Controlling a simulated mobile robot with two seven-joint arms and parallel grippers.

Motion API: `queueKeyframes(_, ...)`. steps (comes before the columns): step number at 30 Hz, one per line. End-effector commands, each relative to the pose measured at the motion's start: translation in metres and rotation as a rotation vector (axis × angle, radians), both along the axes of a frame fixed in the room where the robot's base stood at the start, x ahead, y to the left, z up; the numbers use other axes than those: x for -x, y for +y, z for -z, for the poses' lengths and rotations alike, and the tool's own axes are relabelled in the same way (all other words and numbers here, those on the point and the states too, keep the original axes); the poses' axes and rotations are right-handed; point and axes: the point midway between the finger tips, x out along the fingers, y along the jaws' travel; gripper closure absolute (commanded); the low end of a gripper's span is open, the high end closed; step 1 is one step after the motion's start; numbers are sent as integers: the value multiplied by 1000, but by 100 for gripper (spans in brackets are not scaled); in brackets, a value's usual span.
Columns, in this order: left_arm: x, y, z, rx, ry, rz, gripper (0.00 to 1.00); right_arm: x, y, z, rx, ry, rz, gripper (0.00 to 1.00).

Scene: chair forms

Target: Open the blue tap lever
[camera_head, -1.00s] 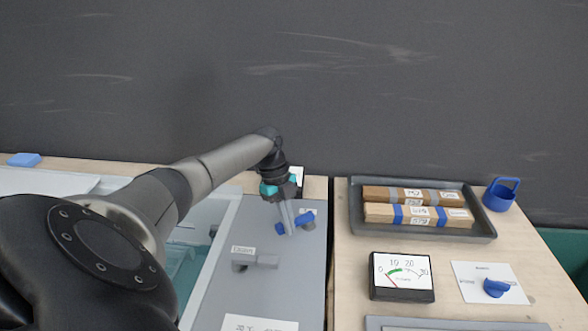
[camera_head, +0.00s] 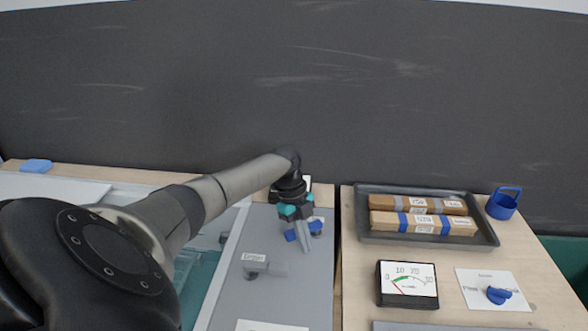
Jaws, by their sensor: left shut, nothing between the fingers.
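The blue tap lever (camera_head: 292,235) sits at the back right of the grey panel (camera_head: 232,285). Its blue shows on both sides of my left gripper's fingers. My left gripper (camera_head: 306,248) points down with its fingers shut and empty, in front of the lever and hiding part of it. I cannot tell whether the fingers touch the lever. A grey lever (camera_head: 264,266) with a small label lies nearer on the same panel. My right gripper is not in view.
To the right, a dark tray (camera_head: 372,240) holds two wooden blocks (camera_head: 423,223). A gauge (camera_head: 407,285), a blue knob (camera_head: 499,295) on a white card and a blue cup (camera_head: 503,204) stand on the right table. A basin lies left of the panel. A dark wall closes the back.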

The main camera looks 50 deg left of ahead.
Motion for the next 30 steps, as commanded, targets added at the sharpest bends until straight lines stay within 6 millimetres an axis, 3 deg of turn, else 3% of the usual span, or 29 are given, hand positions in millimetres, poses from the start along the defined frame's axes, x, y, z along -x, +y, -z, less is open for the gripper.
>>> queueKeyframes(1,-2,-4,-8,-1,-3,0,100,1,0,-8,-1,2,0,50)
queueKeyframes(12,-9,24,-80,-2,-3,-1,100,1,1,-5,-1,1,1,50)
queueKeyframes(18,-10,28,-93,-1,-1,-1,100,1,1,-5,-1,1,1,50)
queueKeyframes(26,-9,29,-95,-1,-1,-1,100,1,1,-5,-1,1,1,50)
queueKeyframes(30,-9,29,-108,-1,-1,-1,100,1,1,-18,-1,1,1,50)
